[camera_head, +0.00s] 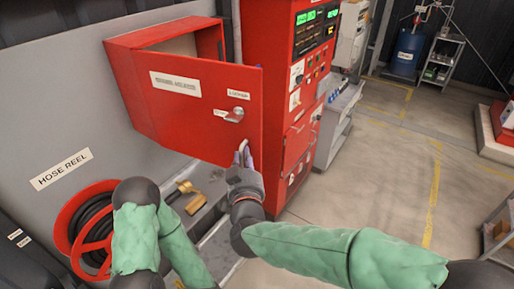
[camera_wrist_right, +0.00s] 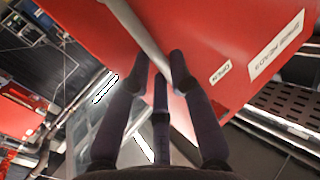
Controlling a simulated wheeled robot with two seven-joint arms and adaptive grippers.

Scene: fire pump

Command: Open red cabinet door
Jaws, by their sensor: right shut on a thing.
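The red cabinet (camera_head: 150,36) hangs on the grey wall panel. Its door (camera_head: 180,115) stands ajar, swung out on its right side, with a pale interior showing through the gap at the top. A silver handle (camera_head: 235,115) is on the door's right part. My right gripper (camera_head: 243,150) is at the door's lower right, below the handle's round base. In the right wrist view its dark fingers (camera_wrist_right: 158,75) close around a pale bar (camera_wrist_right: 140,35) at the door; I cannot tell whether it is the edge or the handle.
A red control panel (camera_head: 285,75) stands right of the door, close to my right gripper. A hose reel (camera_head: 93,225) and brass fitting (camera_head: 188,200) are below the cabinet, near my left arm. Open floor (camera_head: 385,165) lies to the right.

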